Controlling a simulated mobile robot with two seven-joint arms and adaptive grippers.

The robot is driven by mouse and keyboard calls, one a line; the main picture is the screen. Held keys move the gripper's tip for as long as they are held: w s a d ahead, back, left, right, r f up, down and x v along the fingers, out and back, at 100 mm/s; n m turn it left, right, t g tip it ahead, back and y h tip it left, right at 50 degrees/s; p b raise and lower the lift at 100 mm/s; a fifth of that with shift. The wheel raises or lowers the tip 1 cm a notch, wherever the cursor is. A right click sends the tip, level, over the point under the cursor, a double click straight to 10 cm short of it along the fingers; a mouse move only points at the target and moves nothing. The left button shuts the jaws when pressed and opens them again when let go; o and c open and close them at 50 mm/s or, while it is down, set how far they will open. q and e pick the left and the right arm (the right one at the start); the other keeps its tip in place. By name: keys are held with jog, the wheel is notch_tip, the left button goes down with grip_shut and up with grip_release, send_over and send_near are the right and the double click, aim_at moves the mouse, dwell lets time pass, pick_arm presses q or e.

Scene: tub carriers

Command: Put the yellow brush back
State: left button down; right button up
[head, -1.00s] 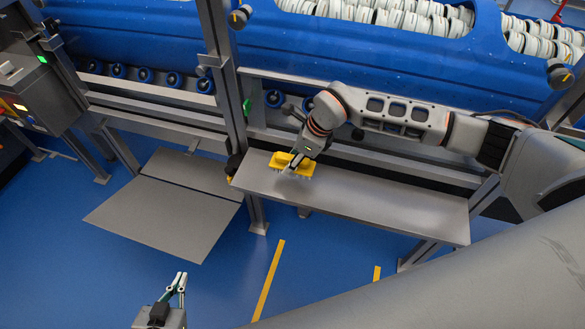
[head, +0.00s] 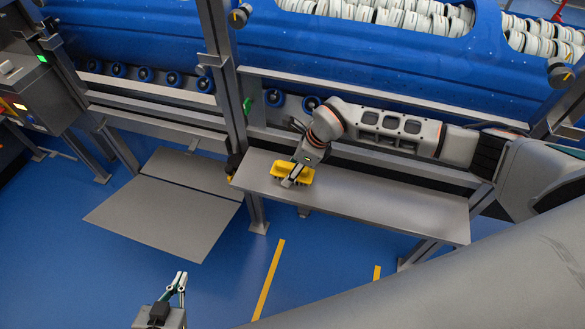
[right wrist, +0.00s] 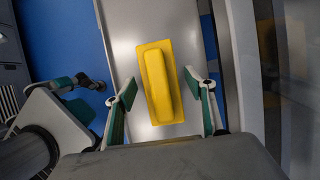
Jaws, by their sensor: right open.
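The yellow brush (head: 295,170) lies on the grey metal shelf (head: 380,205), near its left end. My right gripper (head: 288,183) is over it, pointing down. In the right wrist view, the yellow block-shaped back of the brush (right wrist: 158,82) shows upward between the two fingers of my right gripper (right wrist: 164,98). These fingers are open, with a gap to the brush on both sides. The bristles are hidden in the wrist view. My left gripper (head: 181,282) is low at the left, far from the shelf, and I see nothing in it; its finger gap is unclear.
A steel post (head: 225,90) stands just left of the shelf. A blue tub (head: 350,45) with white parts lies behind, above rails and blue rollers. A grey plate (head: 165,212) lies left of the post. The shelf's right part is bare.

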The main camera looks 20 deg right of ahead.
jog(key=v, duration=1.2)
jog(key=shift+w+a, duration=0.1)
jog(key=shift+r, duration=0.2)
